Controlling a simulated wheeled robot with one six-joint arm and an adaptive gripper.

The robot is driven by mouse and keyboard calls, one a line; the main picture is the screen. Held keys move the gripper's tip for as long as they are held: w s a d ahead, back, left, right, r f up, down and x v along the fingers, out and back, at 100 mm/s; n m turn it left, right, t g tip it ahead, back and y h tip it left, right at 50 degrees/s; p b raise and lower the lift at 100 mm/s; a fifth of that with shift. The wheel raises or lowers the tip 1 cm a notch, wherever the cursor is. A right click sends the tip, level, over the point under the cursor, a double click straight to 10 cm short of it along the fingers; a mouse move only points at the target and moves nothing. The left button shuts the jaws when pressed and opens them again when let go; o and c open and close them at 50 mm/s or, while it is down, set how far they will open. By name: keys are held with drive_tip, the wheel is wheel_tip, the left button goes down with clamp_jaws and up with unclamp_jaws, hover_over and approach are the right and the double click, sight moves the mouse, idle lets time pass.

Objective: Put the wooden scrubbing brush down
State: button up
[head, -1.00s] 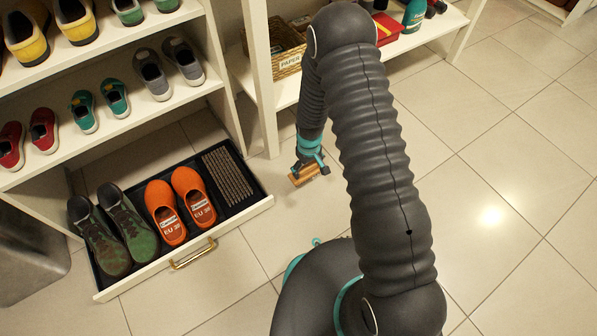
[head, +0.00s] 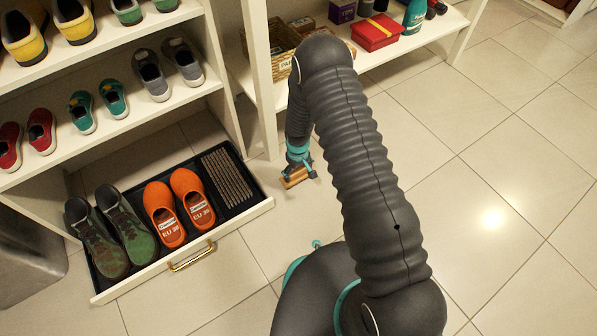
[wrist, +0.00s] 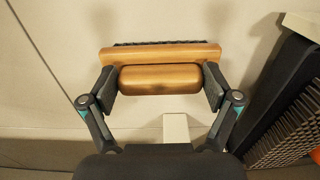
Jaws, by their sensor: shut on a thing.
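The wooden scrubbing brush (wrist: 160,78) is a tan block with a raised grip and dark bristles along its far edge. In the wrist view my gripper (wrist: 160,85) is shut on the raised grip, one finger at each end. In the head view the brush (head: 297,178) shows as a small tan strip under my gripper (head: 300,168), low over the pale floor tiles, just right of the open drawer. I cannot tell whether the brush touches the floor.
The open drawer (head: 235,212) holds green-brown shoes (head: 128,225), orange clogs (head: 165,212) and a dark bristled mat (head: 228,178). A shelf unit with a basket (head: 287,40) and a red box (head: 375,32) stands behind. Floor tiles (head: 500,150) to the right are clear.

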drive_tip(key=shift+f, duration=0.15)
drive_tip(key=o, duration=0.8)
drive_tip(key=shift+c, duration=0.2)
